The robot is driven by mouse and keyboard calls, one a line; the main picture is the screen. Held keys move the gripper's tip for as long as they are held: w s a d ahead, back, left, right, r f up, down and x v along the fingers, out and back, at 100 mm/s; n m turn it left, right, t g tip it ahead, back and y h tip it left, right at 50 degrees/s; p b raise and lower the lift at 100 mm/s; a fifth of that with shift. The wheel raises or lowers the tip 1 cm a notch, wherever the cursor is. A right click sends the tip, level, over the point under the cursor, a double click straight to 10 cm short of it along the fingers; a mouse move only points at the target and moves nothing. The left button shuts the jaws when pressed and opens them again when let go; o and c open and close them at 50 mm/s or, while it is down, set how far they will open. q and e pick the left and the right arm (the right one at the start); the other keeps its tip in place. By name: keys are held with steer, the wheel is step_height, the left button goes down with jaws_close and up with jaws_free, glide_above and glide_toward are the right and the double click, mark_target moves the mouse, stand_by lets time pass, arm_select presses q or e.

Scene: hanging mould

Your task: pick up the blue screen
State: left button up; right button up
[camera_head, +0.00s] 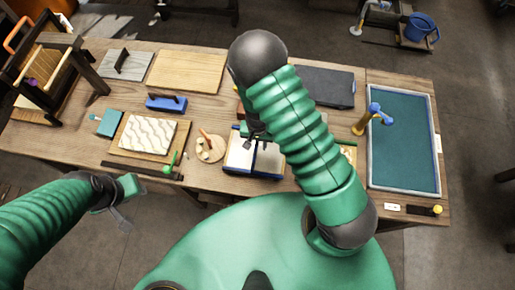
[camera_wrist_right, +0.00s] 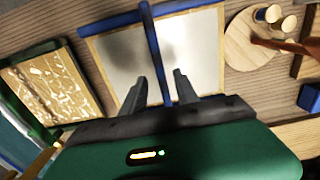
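The blue screen (camera_head: 235,166) lies on the wooden table in front of me, a pale panel with a blue frame and a blue bar across its middle. In the right wrist view the same pale panel (camera_wrist_right: 205,48) fills the middle, with the blue bar (camera_wrist_right: 154,45) running down between my fingers. My right gripper (camera_wrist_right: 163,82) is open, one finger on each side of the bar; touching cannot be told. In the head view my right gripper (camera_head: 257,138) is over the screen, partly hidden by my arm. My left gripper (camera_head: 127,188) is off the table's front edge, its fingers unclear.
A round board (camera_head: 210,149) with small items is left of the screen. A green-framed piece (camera_wrist_right: 45,90) lies on its other side. A teal basin (camera_head: 404,150) stands at the right. A white wavy slab (camera_head: 149,135) and a blue-handled block (camera_head: 166,104) are at the left.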

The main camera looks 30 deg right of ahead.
steer(key=shift+s+f, duration=0.1)
steer(key=shift+f, duration=0.45)
steer(key=shift+a+f, duration=0.1)
steer(key=shift+a, duration=0.35)
steer(key=shift+c, duration=0.5)
steer(key=shift+a, duration=0.1)
steer(key=c, duration=0.5)
jaws_close()
steer(key=shift+d, duration=0.35)
